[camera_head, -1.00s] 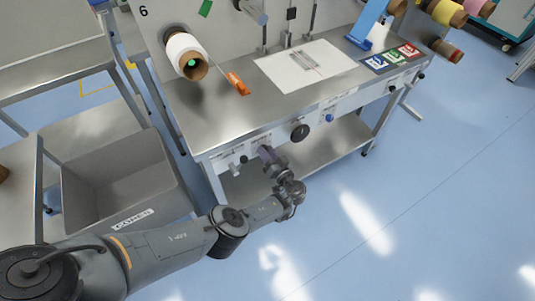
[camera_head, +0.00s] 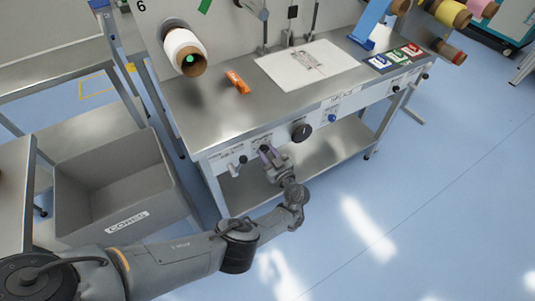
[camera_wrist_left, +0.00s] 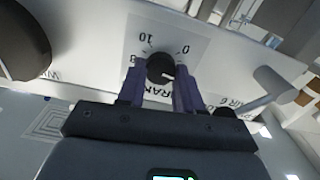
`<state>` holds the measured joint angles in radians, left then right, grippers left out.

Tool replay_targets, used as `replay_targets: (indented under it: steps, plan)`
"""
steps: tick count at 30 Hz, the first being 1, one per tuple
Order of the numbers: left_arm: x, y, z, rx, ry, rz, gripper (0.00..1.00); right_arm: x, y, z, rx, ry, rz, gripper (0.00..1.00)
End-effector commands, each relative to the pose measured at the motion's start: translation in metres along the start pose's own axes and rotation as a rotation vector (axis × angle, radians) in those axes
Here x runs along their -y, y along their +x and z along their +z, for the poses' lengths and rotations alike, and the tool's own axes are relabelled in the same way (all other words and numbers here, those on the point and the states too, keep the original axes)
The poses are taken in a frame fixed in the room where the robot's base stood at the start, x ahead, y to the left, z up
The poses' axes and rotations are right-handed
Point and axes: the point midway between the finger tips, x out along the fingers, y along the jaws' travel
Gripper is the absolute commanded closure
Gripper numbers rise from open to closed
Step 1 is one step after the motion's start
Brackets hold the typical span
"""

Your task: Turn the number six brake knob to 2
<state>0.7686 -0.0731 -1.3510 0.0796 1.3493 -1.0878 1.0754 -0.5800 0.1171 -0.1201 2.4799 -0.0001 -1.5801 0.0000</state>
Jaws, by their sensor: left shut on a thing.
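The number six brake knob (camera_wrist_left: 160,68) is a small round black knob with a white mark, on a white dial plate (camera_wrist_left: 133,35). The digits 10, 8 and 0 show around it; the white mark points to the right in the wrist view, and the rest of the scale is hidden. My left gripper (camera_wrist_left: 159,85) has its two purple fingers on either side of the knob, shut on it. In the head view my left gripper (camera_head: 267,151) is at the front panel, where its fingers hide the knob. My right gripper is not in view.
An orange object (camera_head: 237,82) lies on the steel table (camera_head: 215,115). A grey bin (camera_head: 115,190) stands at left.

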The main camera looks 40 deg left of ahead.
Motion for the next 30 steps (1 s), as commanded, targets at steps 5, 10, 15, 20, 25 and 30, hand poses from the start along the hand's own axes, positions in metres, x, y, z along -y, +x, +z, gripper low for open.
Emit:
replay_targets:
  steps: [5,10,15,20,25,30]
  plan:
    - [-0.0003,-0.0001,-0.0005,0.0,-0.008,0.0,0.96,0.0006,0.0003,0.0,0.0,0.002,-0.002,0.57]
    - [-0.0003,0.0,-0.0004,0.0,-0.007,0.0,0.96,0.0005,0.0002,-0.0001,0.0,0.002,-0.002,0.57]
    - [-0.0003,0.0,-0.0003,0.0,-0.006,0.0,0.51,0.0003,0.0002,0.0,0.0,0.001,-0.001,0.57]
    - [-0.0002,0.0,-0.0002,0.0,-0.005,0.0,0.4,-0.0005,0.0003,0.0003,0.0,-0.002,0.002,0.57]
    - [-0.0002,-0.0001,0.0,0.0,-0.005,0.001,0.4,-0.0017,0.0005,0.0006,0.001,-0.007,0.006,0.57]
    - [-0.0004,-0.0063,0.0004,0.001,-0.005,0.001,0.4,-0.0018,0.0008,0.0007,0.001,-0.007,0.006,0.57]
